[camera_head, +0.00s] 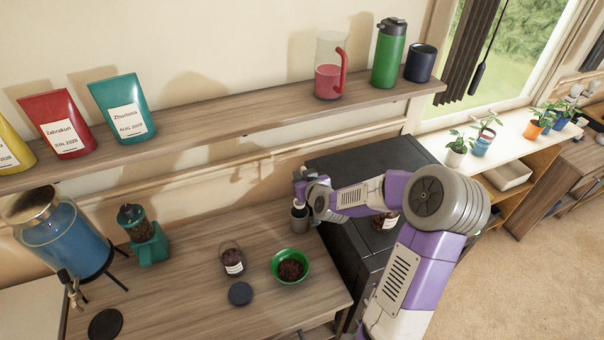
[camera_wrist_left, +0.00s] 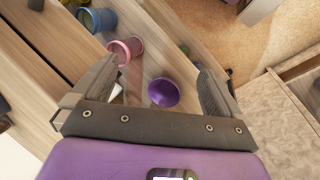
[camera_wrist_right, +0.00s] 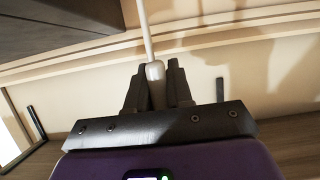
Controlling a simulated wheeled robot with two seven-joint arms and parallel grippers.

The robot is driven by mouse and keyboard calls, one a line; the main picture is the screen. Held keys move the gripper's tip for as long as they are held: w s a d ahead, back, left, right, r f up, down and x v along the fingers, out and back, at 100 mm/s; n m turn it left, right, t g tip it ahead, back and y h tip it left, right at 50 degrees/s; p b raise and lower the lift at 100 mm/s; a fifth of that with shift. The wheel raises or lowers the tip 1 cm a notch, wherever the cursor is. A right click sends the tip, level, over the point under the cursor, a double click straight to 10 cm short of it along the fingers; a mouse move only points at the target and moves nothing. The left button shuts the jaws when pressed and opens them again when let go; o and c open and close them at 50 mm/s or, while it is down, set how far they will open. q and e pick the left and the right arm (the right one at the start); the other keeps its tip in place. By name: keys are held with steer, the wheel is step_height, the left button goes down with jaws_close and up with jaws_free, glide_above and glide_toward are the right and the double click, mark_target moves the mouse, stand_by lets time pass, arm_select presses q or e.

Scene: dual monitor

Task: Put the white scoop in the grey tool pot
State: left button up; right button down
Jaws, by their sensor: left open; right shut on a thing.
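My right gripper (camera_head: 300,190) is at the back right of the wooden table. In the right wrist view it is shut on the white scoop (camera_wrist_right: 147,28), whose thin shaft runs up from the thicker handle between the fingers. In the head view the gripper hides most of the scoop. A small grey pot (camera_head: 299,222), apparently the tool pot, stands just below this gripper; I cannot tell whether the scoop reaches into it. My left gripper (camera_wrist_left: 160,85) is open and empty in the left wrist view, away from the table in the head view.
A dark cabinet (camera_head: 365,158) stands right of the table. A green bowl (camera_head: 290,266) and a small jar (camera_head: 232,260) are in front of the pot. A teal grinder (camera_head: 148,243) and blue dispenser (camera_head: 62,236) stand left. A shelf (camera_head: 240,112) runs above.

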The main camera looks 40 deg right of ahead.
step_height(320, 180, down, 10)
steer(key=b, duration=0.6)
steer(key=c, duration=0.9)
jaws_free()
steer(key=shift+c, duration=0.2)
steer(key=s+a, duration=0.3)
steer(key=s, duration=0.5)
steer(key=shift+s+p, duration=0.4)
steer(key=shift+p, duration=0.05)
